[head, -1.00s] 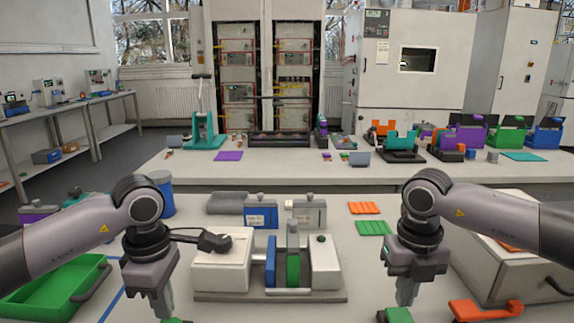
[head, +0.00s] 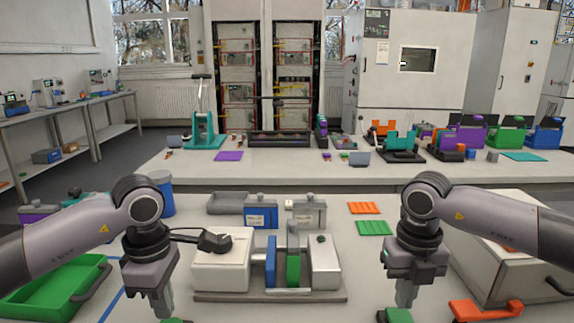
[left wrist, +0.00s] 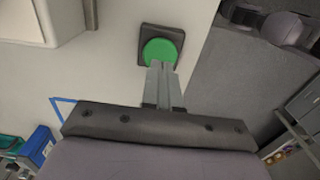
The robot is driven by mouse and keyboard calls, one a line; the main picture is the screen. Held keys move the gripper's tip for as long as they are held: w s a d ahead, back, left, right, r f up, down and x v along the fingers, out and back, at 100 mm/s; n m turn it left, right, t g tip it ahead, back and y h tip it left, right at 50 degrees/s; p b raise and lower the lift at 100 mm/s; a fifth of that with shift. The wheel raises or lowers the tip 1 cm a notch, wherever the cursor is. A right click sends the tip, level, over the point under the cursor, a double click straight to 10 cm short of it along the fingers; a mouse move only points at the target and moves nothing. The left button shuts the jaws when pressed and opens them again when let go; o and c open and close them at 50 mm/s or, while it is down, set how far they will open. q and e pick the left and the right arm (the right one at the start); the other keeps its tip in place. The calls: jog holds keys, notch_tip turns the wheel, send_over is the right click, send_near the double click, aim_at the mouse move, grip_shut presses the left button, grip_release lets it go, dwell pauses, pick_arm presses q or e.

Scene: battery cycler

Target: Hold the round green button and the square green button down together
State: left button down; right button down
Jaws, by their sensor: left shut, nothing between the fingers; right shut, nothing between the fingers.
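The round green button (left wrist: 158,51) sits on a dark square base in the left wrist view. In the head view only a sliver of green (head: 173,321) shows at the bottom edge, below my left gripper. My left gripper (head: 163,311) is shut and points down, its fingertips (left wrist: 161,66) at the button's near edge in the picture. Whether they touch or press it, I cannot tell. My right gripper (head: 404,302) is shut and points down beside a green button (head: 397,315), cut off by the bottom edge. Its square shape and any contact are not clear.
A grey fixture (head: 270,296) with blue and green plates stands between my grippers. A green tray (head: 50,288) lies at the left. An orange part (head: 485,310) and a large grey box (head: 490,262) are at the right. Bare table surrounds the fixture.

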aim_at(400, 316)
jog(key=shift+f, duration=1.65)
dwell(1.4)
pick_arm(q)
jog(key=shift+f, duration=0.1)
